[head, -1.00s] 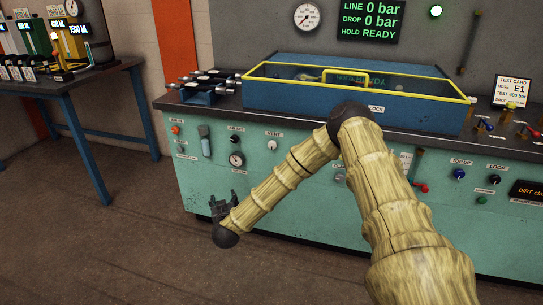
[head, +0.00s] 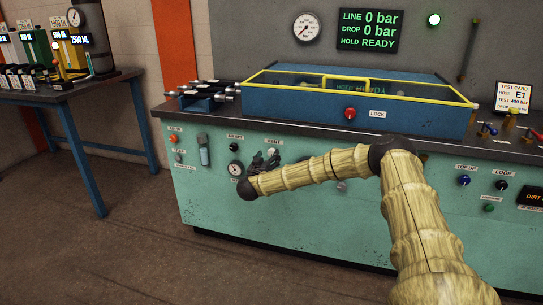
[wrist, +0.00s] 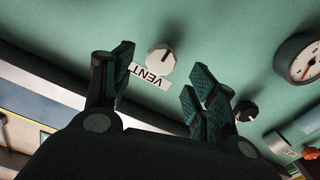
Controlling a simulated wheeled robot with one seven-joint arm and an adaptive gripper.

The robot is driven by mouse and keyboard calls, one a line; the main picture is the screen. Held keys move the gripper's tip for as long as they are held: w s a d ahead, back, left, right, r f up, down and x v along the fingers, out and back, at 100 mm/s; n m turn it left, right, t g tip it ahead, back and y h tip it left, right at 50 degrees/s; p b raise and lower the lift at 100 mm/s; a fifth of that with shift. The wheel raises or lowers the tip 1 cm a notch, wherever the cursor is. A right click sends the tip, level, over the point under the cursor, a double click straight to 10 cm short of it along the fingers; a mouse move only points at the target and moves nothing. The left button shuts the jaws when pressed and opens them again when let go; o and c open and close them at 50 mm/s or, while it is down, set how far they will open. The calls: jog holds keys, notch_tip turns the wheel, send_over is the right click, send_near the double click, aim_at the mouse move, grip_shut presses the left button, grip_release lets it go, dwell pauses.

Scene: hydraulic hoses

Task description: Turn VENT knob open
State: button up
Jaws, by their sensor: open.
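The VENT knob (wrist: 161,60) is a pale round knob with a dark pointer line on the green panel. Its white VENT label (wrist: 149,77) lies beside it, upside down in the wrist view. My gripper (wrist: 160,85) is open, with one finger on each side of the knob as the wrist view shows it. I cannot tell how much gap is left between fingertips and knob; no contact shows. In the head view my gripper (head: 264,160) is at the panel just below the VENT label (head: 274,142), and it partly covers the knob (head: 272,152).
A dark AIR SET knob (head: 234,147) and a gauge (head: 235,168) sit left of my gripper. Above is the bench top with a blue, yellow-railed box (head: 420,118) and a red LOCK knob (head: 350,113). The display (head: 368,30) reads LINE 0 bar.

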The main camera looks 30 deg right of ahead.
aim_at(271, 153)
jog(key=shift+x, duration=2.2)
jog(key=shift+a, duration=0.1)
jog(key=c, duration=1)
